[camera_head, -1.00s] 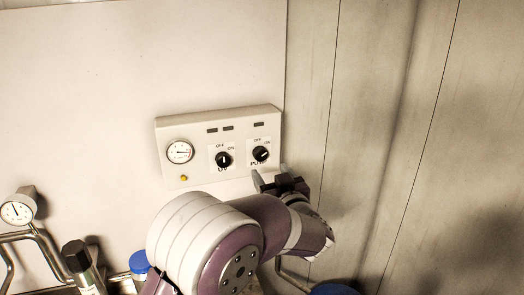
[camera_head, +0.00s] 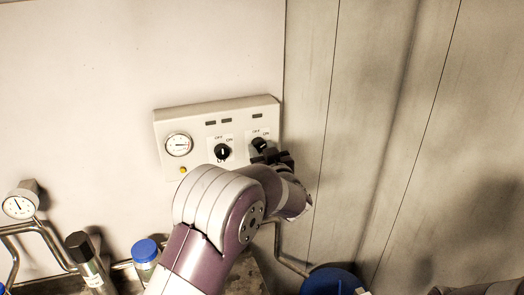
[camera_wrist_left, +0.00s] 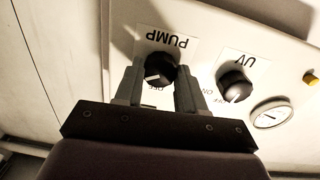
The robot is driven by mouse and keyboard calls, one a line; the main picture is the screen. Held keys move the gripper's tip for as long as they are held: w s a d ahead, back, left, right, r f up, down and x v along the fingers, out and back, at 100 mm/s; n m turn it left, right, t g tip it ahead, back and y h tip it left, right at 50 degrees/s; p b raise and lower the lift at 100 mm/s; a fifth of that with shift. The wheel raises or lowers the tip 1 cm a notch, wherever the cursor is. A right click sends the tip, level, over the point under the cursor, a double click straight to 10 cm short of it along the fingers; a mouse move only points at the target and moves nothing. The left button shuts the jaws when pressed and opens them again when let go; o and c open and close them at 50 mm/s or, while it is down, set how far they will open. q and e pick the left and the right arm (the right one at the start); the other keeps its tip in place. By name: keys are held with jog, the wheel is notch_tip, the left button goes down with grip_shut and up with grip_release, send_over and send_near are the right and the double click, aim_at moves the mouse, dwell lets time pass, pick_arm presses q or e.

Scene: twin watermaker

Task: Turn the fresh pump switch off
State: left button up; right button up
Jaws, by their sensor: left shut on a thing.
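The black pump switch (camera_head: 259,143) is the right-hand knob on the white control panel (camera_head: 202,114), partly covered by my gripper. In the left wrist view, the pump switch (camera_wrist_left: 160,69) shows upside down beside its PUMP label, with a white mark on its face. My left gripper (camera_head: 264,153) is at the panel, its fingers on either side of the knob. In the left wrist view, my left gripper (camera_wrist_left: 160,84) is shut on the knob. Some lettering around it is hidden by the fingers. My right gripper is not in view.
The UV knob (camera_head: 222,151) is close left of the pump switch, with a round gauge (camera_head: 179,144) and yellow button (camera_head: 183,170) farther left. Pipes, another gauge (camera_head: 19,206) and blue-capped containers (camera_head: 145,250) are below. A grey panelled wall (camera_head: 390,120) stands to the right.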

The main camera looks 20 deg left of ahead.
pick_arm(q)
jog(key=shift+f+n+b, duration=0.15)
jog(key=shift+n+b, duration=0.45)
jog(key=shift+b, duration=0.4)
jog(key=n+b, duration=0.6)
jog(key=b, duration=0.2)
jog(key=shift+f+n, duration=0.1)
jog(key=shift+n, duration=0.3)
jog(key=shift+n+b, duration=1.9)
jog(key=shift+n, duration=0.2)
jog(key=shift+d, duration=0.1)
jog(key=o, duration=0.9)
jog(key=shift+o, duration=0.8)
jog(key=shift+s+r, duration=0.2)
jog(key=shift+r, duration=0.1)
